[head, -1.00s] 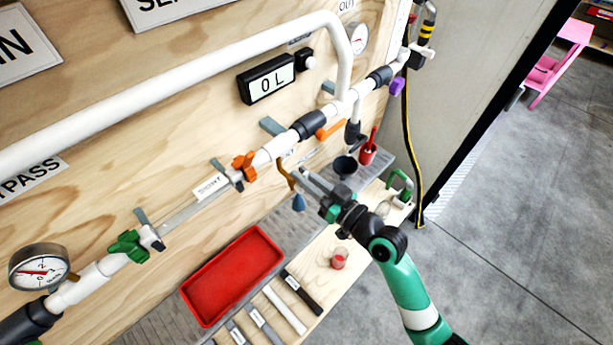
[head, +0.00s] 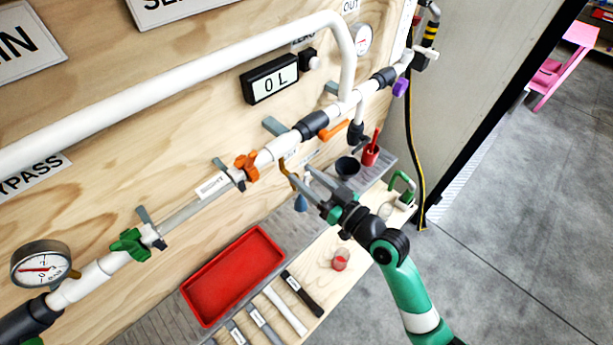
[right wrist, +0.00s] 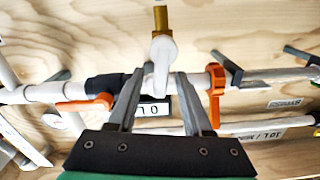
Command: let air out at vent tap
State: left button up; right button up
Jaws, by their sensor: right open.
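In the right wrist view the brass stem (right wrist: 162,18) carries a pale lever handle (right wrist: 162,52). My right gripper (head: 301,174) is open at the tap, close to the pipe. In the right wrist view my right gripper (right wrist: 162,73) has one finger on each side of the pale handle; I cannot tell whether either touches it. My left gripper is not in view.
The white pipe with an orange clamp (head: 246,166), a green clamp (head: 129,243) and an orange lever (head: 335,130) runs along the plywood wall. The display (head: 270,79) reads 0 L.

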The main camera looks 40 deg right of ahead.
jog(key=s, duration=1.1)
jog(key=shift+s, duration=0.3)
